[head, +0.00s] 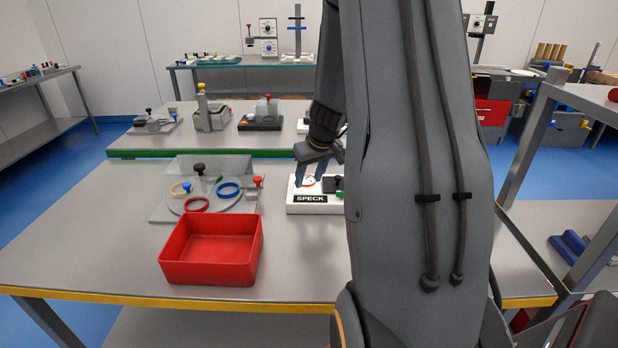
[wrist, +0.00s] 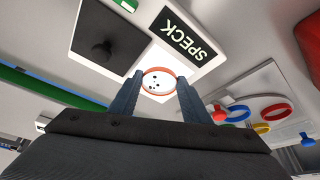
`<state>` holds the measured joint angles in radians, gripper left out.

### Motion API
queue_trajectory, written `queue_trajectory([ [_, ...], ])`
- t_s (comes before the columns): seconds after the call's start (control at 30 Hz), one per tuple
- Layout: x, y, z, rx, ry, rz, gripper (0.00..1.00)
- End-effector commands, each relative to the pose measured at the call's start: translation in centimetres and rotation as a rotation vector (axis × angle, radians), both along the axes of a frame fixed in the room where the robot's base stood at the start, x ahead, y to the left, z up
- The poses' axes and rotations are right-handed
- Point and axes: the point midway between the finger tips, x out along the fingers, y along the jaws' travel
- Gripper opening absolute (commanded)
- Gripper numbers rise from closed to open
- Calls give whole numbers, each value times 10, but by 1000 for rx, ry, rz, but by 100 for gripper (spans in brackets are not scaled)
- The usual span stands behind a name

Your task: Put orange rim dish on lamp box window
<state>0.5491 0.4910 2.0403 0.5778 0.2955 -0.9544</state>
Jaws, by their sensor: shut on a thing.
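The orange rim dish (wrist: 158,72) is a small round dish with a white floor and several dark specks. It sits between the two fingertips of my gripper (wrist: 158,92), which is shut on its rim. The white lamp box (head: 295,208) bears a black SPECK label (head: 311,198). Its bright window (wrist: 168,60) lies beneath the dish in the wrist view. In the head view my gripper (head: 308,183) points down over the lamp box, and the dish (head: 310,180) shows small between the fingers. I cannot tell whether the dish touches the window.
A black plate with a knob (wrist: 105,45) is beside the window on the lamp box. A red bin (head: 212,250) stands at the front left. Behind it is a grey stand (head: 240,208) with red, blue and yellow rings. Several devices stand on the table behind.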

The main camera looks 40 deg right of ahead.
Motion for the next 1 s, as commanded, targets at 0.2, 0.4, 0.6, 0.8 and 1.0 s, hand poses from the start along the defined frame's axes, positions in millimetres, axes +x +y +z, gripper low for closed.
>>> queue_trajectory([
  [0.2, 0, 0, -1, 0, 0, 0, 51],
  [0.4, 0, 0, 0, 0, 0, 0, 51],
  [0.6, -2, 0, 12, -3, -4, 0, 51],
  [0.8, -15, 1, 43, -2, -4, -1, 51],
  [1.0, -29, 3, 75, -2, -4, -1, 51],
])
